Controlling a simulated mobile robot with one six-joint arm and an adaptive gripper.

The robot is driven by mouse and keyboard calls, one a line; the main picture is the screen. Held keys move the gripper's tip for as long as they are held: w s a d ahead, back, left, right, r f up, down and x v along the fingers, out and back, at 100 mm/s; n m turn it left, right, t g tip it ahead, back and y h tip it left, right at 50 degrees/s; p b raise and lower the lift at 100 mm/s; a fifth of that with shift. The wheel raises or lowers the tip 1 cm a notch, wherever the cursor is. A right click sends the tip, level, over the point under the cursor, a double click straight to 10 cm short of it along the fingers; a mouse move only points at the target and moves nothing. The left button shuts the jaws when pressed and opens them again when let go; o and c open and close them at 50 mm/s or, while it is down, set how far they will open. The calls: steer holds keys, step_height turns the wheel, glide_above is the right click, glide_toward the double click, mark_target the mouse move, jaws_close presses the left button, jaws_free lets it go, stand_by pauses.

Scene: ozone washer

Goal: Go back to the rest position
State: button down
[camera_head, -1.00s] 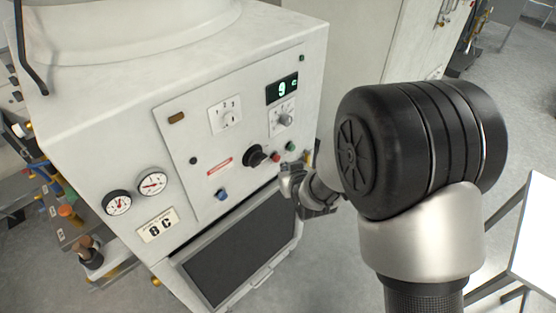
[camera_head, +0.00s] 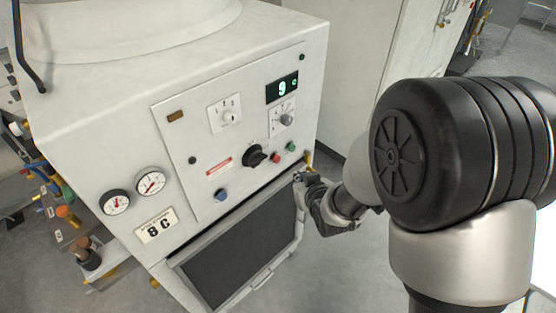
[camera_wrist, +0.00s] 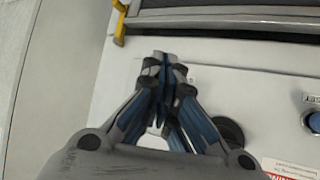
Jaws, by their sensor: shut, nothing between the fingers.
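The white washer (camera_head: 110,105) stands at the left and middle of the head view. Its control panel (camera_head: 185,135) carries a lit green display (camera_head: 283,88), two selector dials, a black rotary knob (camera_head: 255,156), a red button (camera_head: 276,159), a green button (camera_head: 290,146) and a blue button (camera_head: 221,195). My gripper (camera_head: 299,178) is in front of the panel's lower right corner, near the dark lower door (camera_head: 240,250). In the wrist view my gripper (camera_wrist: 165,58) has its fingertips together and empty, over the white panel. Whether it touches the panel cannot be told.
Two round gauges (camera_head: 133,192) sit on the washer's left front. A yellow fitting (camera_head: 309,159) is close to my gripper. Shelving with bottles (camera_head: 75,225) stands at the left. A tall pale cabinet (camera_head: 350,45) stands behind.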

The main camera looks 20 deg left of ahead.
stand_by(0.6)
steer(key=s+d+r+m+g+h, duration=0.1)
steer(key=s+d+r+m+h, duration=0.15)
steer(key=d+r, duration=0.6)
steer(key=s+d+r+m+h, duration=0.2)
steer(key=s+d+r, duration=0.3)
steer(key=d, duration=0.7)
steer(key=s+d+r+m+g+h, duration=0.1)
steer(key=s+d, duration=0.3)
steer(key=s, duration=0.5)
steer(key=s+d+r+m+g+h, duration=0.1)
steer(key=s+d+r+m+g, duration=0.1)
steer(key=s+d, duration=0.3)
steer(key=s+r, duration=0.1)
steer(key=s, duration=0.3)
steer(key=shift+s+d+r, duration=0.15)
steer(key=shift+d+r, duration=0.05)
steer(key=shift+a, duration=0.15)
